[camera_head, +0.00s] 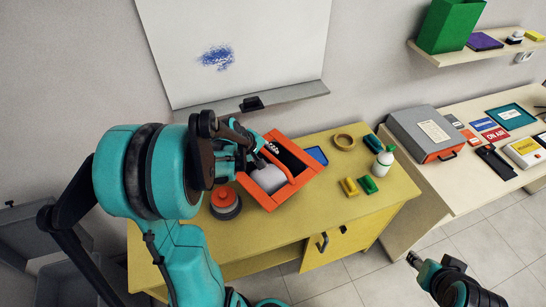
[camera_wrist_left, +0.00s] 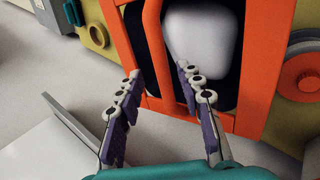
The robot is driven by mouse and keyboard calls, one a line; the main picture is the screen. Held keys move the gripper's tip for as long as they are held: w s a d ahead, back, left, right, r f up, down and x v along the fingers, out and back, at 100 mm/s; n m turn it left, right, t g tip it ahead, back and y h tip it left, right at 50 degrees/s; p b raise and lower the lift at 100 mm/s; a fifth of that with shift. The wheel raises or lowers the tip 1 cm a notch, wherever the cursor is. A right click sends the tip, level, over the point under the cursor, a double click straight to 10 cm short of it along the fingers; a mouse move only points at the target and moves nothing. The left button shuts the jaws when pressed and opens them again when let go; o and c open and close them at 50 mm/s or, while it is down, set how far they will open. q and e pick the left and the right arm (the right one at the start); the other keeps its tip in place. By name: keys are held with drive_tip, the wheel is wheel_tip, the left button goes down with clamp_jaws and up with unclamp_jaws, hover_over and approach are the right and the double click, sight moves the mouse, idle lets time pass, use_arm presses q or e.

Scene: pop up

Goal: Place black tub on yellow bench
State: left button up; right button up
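The yellow bench (camera_head: 345,205) stands in the middle of the head view. On it is an orange open box (camera_head: 305,178) with a black inside and an orange bar across it. A pale rounded block (camera_head: 269,178) sits in one compartment, and the other (camera_head: 287,155) looks dark. I cannot tell whether a separate black tub is in the box. My left gripper (camera_wrist_left: 158,72) is open. Its fingers lie either side of the orange bar (camera_wrist_left: 153,45) in the wrist view; contact is unclear. My right gripper (camera_head: 418,264) is low at right, away from the bench.
A round red-and-black item (camera_head: 225,201) stands beside the box. A ring (camera_head: 344,142), a white bottle (camera_head: 383,163), and yellow (camera_head: 349,187) and green (camera_head: 368,184) blocks lie to its right. A grey case (camera_head: 423,132) sits on the pale table. The bench's front right is clear.

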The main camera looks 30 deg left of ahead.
use_arm(q)
drive_tip(key=p+v, duration=0.1)
drive_tip(key=v, duration=0.5)
drive_tip(key=s+d+r+m+y, duration=0.1)
drive_tip(key=s+d+r+m, duration=0.2)
drive_tip(key=s+d+m, duration=0.3)
drive_tip(key=s+d+r+m+y, duration=0.1)
drive_tip(key=s+d+r+m, duration=0.1)
drive_tip(key=s+d+m, duration=0.4)
drive_tip(key=shift+s+d+r+m+t, duration=0.35)
drive_tip(key=shift+d+m, duration=0.85)
drive_tip(key=shift+d, duration=1.25)
drive_tip(key=shift+w, duration=0.1)
